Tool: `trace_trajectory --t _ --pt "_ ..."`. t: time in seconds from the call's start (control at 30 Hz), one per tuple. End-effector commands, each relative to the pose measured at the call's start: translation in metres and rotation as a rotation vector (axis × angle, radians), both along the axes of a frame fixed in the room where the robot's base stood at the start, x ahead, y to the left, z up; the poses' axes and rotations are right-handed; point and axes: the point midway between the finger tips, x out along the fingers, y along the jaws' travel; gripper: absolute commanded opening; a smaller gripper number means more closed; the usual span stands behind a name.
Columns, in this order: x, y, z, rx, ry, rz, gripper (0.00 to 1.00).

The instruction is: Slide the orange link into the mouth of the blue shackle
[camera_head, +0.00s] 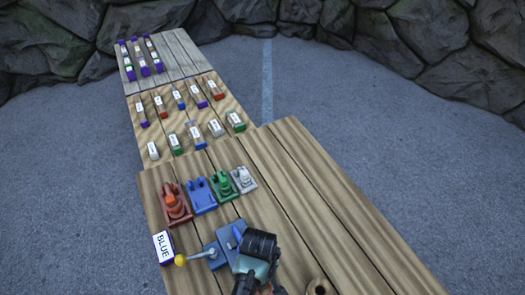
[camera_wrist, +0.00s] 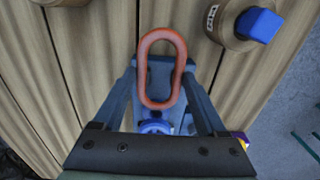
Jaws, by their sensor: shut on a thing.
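The orange link (camera_wrist: 147,95) is a long oval ring held between the two fingers of my gripper (camera_wrist: 160,75) in the wrist view. My gripper is shut on it. In the head view my gripper (camera_head: 256,252) is low over the near table, and the link is hidden. The blue shackle (camera_head: 201,196) stands on a blue base in a row between a red one and a green one. It lies up and left of my gripper, well apart from it. In the wrist view a blue part (camera_wrist: 155,127) shows between the fingers; I cannot tell what it is.
A yellow-knobbed lever (camera_head: 181,260) on a blue base stands left of my gripper, beside a box labelled BLUE (camera_head: 163,247). Red (camera_head: 175,206), green (camera_head: 223,188) and white (camera_head: 244,181) fixtures flank the shackle. The near table's right side is mostly clear.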

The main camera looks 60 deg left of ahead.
Motion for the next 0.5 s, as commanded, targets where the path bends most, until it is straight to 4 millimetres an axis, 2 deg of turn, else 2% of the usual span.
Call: trace_trajectory --t 0.5 --pt "0.003 0.033 0.0 0.003 -0.002 0.002 0.0"
